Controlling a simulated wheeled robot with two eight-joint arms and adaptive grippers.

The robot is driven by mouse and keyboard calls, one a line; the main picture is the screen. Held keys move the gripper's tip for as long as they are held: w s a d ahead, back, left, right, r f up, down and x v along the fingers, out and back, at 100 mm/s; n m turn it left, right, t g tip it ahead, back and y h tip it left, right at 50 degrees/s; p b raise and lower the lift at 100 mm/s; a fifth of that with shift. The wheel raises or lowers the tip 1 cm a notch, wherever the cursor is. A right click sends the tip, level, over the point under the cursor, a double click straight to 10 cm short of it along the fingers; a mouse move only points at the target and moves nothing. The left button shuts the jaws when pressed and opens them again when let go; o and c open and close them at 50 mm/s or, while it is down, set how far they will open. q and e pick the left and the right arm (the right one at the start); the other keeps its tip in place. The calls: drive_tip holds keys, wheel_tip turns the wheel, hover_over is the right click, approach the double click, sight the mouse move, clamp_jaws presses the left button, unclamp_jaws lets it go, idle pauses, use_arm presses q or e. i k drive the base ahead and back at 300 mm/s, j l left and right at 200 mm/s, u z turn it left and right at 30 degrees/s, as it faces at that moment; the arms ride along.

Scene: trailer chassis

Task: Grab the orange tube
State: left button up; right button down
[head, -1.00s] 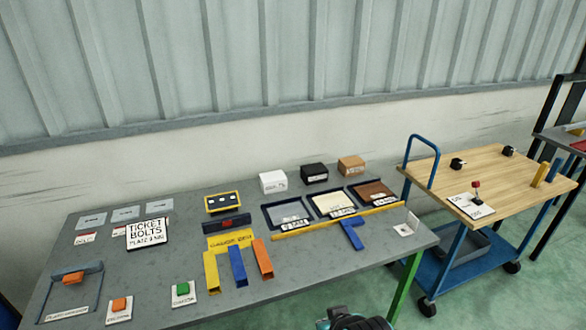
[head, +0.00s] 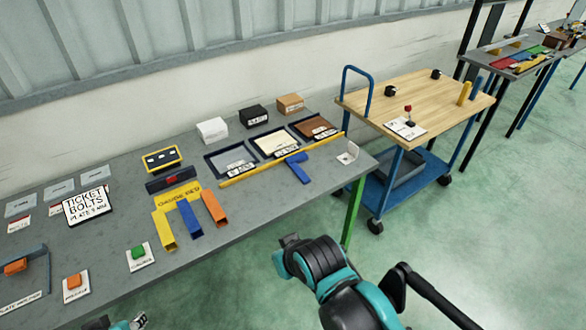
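The orange tube (head: 214,208) is a short, square, open-ended tube on the grey table. It lies at the right end of a row of three, beside a blue tube (head: 189,219) and a yellow tube (head: 164,231). The far ends of the tubes are at the yellow gauge bed plate (head: 178,196). Nothing touches the orange tube from above. Parts of my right arm show at the bottom centre, in front of the table, and a small part of my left arm shows at the bottom left edge.
A yellow bar (head: 285,160) and a blue T-shaped piece (head: 297,168) lie right of the tubes, before dark trays (head: 231,160). A ticket sign (head: 87,205) stands left. A wooden-topped cart (head: 420,97) is at the right. The green floor in front is open.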

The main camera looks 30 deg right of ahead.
sight(217, 214)
drive_tip(key=i+l+u, duration=0.1)
drive_tip(key=i+l, duration=0.25)
drive_tip(key=i, duration=0.2)
drive_tip(key=i+l, duration=0.4)
drive_tip(key=i, duration=0.15)
drive_tip(key=j+u, duration=0.05)
